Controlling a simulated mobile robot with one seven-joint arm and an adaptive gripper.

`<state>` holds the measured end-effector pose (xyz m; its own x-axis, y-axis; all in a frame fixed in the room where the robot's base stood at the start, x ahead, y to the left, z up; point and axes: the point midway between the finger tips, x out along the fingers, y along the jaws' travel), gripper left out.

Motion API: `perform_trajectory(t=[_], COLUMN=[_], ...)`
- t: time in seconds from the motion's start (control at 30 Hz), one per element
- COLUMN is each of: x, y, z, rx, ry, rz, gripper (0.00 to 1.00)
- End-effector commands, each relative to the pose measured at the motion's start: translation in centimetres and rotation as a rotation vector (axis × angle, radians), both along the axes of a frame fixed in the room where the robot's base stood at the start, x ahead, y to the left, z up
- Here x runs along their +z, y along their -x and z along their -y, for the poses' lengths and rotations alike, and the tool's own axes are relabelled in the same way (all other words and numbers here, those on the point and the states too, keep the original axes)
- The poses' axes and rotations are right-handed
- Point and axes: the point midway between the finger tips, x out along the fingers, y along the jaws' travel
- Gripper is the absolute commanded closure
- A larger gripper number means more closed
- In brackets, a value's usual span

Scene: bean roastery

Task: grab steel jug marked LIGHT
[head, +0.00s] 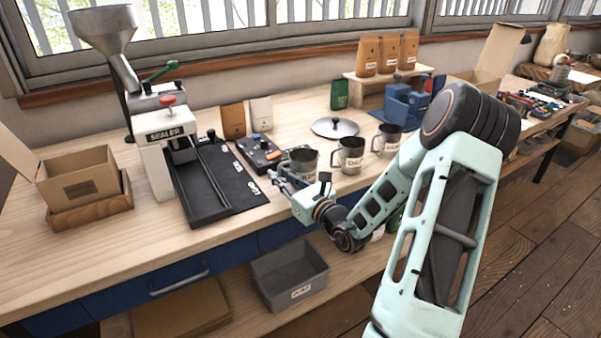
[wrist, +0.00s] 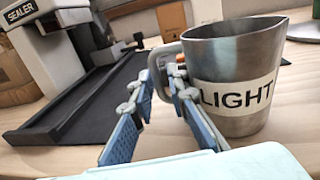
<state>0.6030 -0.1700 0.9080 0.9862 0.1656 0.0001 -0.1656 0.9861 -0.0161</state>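The steel jug marked LIGHT (wrist: 238,85) stands upright on the bench at the right of the wrist view, its label facing me. Its handle (wrist: 160,62) points left, toward my fingers. In the head view this jug (head: 304,159) is the leftmost of three steel jugs, its label partly covered. My gripper (wrist: 160,105) is open, with its two blue-padded fingers apart and the handle at or just beyond the gap between their tips. I cannot tell whether either finger touches the handle. In the head view my gripper (head: 283,182) is low at the bench's front, just left of the jug.
Two more steel jugs, one (head: 349,155) and another (head: 387,140), stand to the right. A round lid (head: 334,127) lies behind. A control box (head: 259,152) and the sealer's black bed (head: 213,180) are to the left. A grey bin (head: 289,275) sits below.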

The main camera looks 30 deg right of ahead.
Motion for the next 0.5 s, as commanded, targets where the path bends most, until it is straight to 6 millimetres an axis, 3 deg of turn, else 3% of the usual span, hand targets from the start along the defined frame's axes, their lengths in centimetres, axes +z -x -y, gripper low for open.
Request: perform_trajectory(t=[0.17,0.3,0.5], x=[0.0,0.01,0.0], y=[0.01,0.02,0.03], z=[-0.01,-0.01,-0.01], rx=[0.0,0.0,0.001], ry=[0.0,0.0,0.0], rz=[0.0,0.0,0.0], gripper=[0.86,1.0,1.0])
